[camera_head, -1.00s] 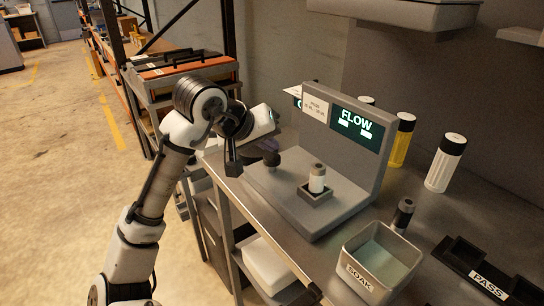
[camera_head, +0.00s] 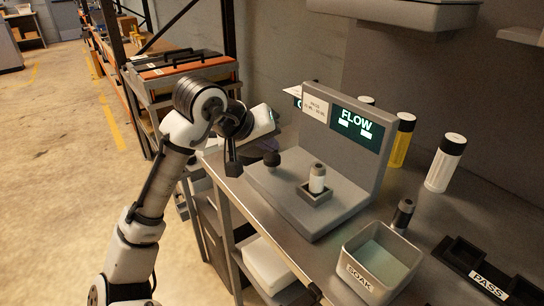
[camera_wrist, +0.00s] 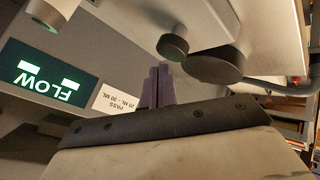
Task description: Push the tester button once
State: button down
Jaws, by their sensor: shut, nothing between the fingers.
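The tester is a grey machine (camera_head: 340,212) with an upright panel and a dark green screen (camera_head: 355,128) reading FLOW. A black round knob, which looks like the button, (camera_head: 271,158) stands on its base at the left; it also shows in the wrist view (camera_wrist: 172,46). A larger dark disc (camera_wrist: 215,68) is beside it there. My gripper (camera_wrist: 159,68) is shut and empty, its dark fingers together and pointing toward the knob. A gap shows between fingertips and knob in the wrist view. In the head view my fingertips are hard to make out near my wrist.
A white-and-grey cylinder (camera_head: 317,180) stands in a small holder on the tester base. A SOAK bin (camera_head: 352,286), a PASS tray (camera_head: 462,262), a dark-capped bottle (camera_head: 402,215) and taller yellow (camera_head: 402,142) and white (camera_head: 446,165) bottles are to the right. A shelf overhangs above.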

aim_at(269, 159)
jog(key=shift+f, duration=0.45)
jog(key=shift+f+b, duration=0.5)
jog(key=shift+f, duration=0.4)
dwell(0.9)
dwell(0.3)
jog(key=shift+r+p, duration=1.3)
jog(key=shift+r, duration=0.05)
notch_tip(269, 159, up, 5)
jog(key=p, duration=0.5)
